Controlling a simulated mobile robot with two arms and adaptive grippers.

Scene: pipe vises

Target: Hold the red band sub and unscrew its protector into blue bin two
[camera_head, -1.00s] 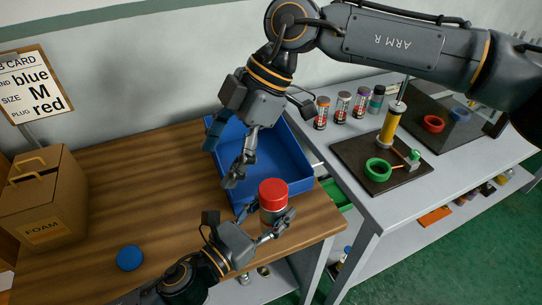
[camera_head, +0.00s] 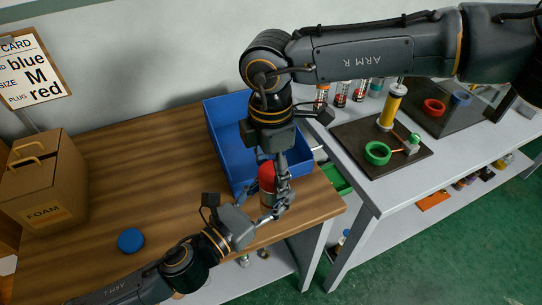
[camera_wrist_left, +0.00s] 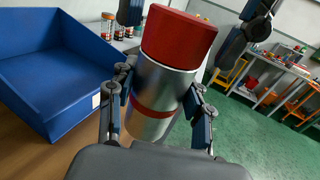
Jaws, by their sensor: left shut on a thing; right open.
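The red band sub (camera_wrist_left: 160,88) is a silver cylinder with a red band low on its body. Its red protector (camera_wrist_left: 178,38) is on its upper end, and it also shows in the head view (camera_head: 266,176). My left gripper (camera_wrist_left: 155,100) is shut around the silver body, below the protector, and holds the sub slightly tilted. My right gripper (camera_head: 281,178) points down from above. In the left wrist view its open fingers (camera_wrist_left: 190,22) stand on both sides of the protector, apparently apart from it. The blue bin (camera_head: 226,150) sits just behind; no number is readable on it.
A foam box (camera_head: 45,190) and a blue cap (camera_head: 130,239) are on the wooden bench (camera_head: 150,165). A card (camera_head: 32,70) reads blue, M, red. The right-hand table holds a dark plate (camera_head: 412,160) with a green ring and yellow cylinder. The bench's middle is clear.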

